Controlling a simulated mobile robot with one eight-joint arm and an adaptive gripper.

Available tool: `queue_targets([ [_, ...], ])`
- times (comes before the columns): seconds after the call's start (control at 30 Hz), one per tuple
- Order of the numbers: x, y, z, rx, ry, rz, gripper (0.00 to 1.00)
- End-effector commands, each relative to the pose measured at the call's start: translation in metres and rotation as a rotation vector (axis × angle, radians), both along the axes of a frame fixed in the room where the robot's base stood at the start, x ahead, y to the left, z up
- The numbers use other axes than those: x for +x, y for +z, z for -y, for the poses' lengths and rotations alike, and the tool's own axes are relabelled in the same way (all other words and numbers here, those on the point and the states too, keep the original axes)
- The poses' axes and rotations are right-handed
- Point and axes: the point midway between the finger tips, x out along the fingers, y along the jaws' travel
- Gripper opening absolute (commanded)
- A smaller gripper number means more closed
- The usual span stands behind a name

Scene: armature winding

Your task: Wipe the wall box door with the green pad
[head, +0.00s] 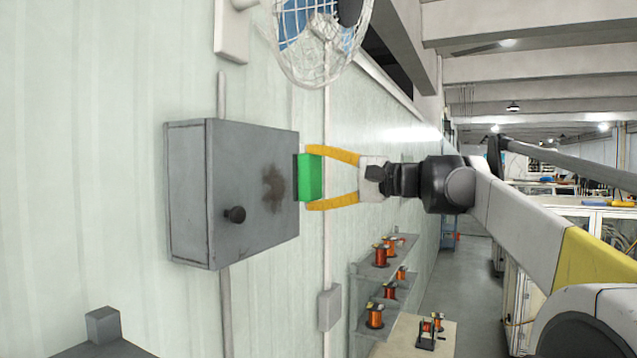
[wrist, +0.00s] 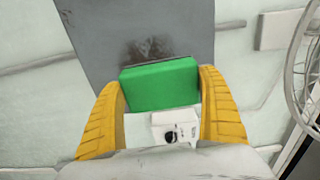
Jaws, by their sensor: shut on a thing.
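The grey wall box (head: 188,190) hangs on the pale wall at the left of the head view. Its door (head: 250,225) has a round black knob (head: 235,214) and a dark brown smudge (head: 273,188). My gripper (head: 313,178) is shut on the green pad (head: 309,177), with its yellow fingers on either side. The pad is at the door's right edge; I cannot tell whether it touches the door. In the wrist view the green pad (wrist: 160,84) is between the fingers, and the smudge (wrist: 146,48) shows on the grey door (wrist: 185,25) just beyond it.
A wall fan (head: 320,40) with a wire cage hangs above and right of the box. A conduit (head: 326,240) runs down the wall to a small grey box (head: 329,307). Shelves with copper coils (head: 375,315) stand lower right. Open wall lies left of the box.

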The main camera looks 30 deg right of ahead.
Motion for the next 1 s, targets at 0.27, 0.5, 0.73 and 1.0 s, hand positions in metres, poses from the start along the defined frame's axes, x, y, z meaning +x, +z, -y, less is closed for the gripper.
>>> queue_targets([
  [0.27,-0.021,-0.001,-0.032,0.000,0.002,0.000,0.53],
  [0.5,-0.037,-0.005,-0.056,0.000,0.001,0.000,0.53],
  [0.73,-0.033,-0.039,-0.049,0.000,0.000,0.000,0.53],
  [1.0,-0.029,-0.074,-0.044,0.000,0.000,0.000,0.53],
])
